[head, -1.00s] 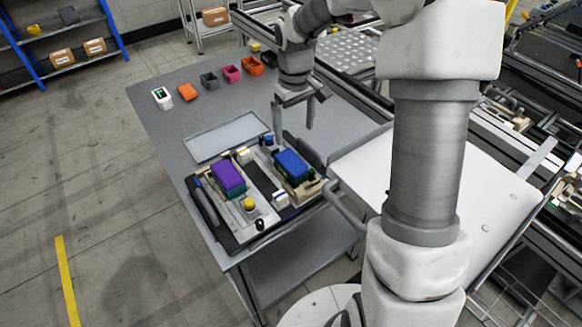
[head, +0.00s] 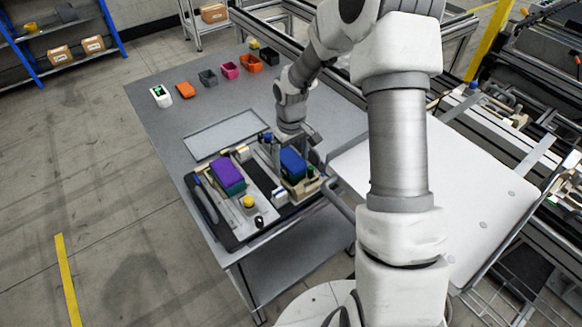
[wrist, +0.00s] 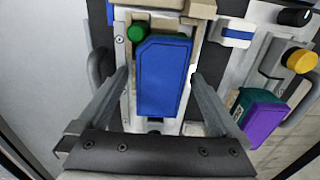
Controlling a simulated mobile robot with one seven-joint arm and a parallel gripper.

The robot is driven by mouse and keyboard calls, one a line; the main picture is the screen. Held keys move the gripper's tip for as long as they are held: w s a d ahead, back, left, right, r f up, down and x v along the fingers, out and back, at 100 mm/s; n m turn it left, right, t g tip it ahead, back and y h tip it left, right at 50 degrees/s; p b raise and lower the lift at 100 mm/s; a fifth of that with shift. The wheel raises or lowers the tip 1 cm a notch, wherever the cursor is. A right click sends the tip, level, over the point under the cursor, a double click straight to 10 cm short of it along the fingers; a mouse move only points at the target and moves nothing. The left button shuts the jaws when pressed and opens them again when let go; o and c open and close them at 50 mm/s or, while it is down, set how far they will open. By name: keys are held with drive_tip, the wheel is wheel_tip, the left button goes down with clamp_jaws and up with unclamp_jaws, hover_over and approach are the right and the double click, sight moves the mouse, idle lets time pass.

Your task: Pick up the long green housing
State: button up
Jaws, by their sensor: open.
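No plainly green long housing stands out. A long blue-topped block (head: 293,162) sits in the right fixture; it fills the middle of the wrist view (wrist: 163,80). A purple-topped block (head: 228,174) with a teal-green lower side sits in the left fixture and shows at the right of the wrist view (wrist: 267,120). My gripper (wrist: 158,76) is open, with one finger on each side of the blue-topped block. Gaps show between the fingers and the block. In the head view my gripper (head: 297,154) is low over the right fixture.
A green knob (wrist: 136,32) is close beside the blue-topped block's corner. A yellow button (head: 248,202) is on the fixture board. An empty grey tray (head: 222,134) lies behind. Several small bins, including a pink one (head: 230,69), line the table's far side.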

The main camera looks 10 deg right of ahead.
drive_tip(key=c, duration=1.5)
drive_tip(key=shift+r, duration=0.1)
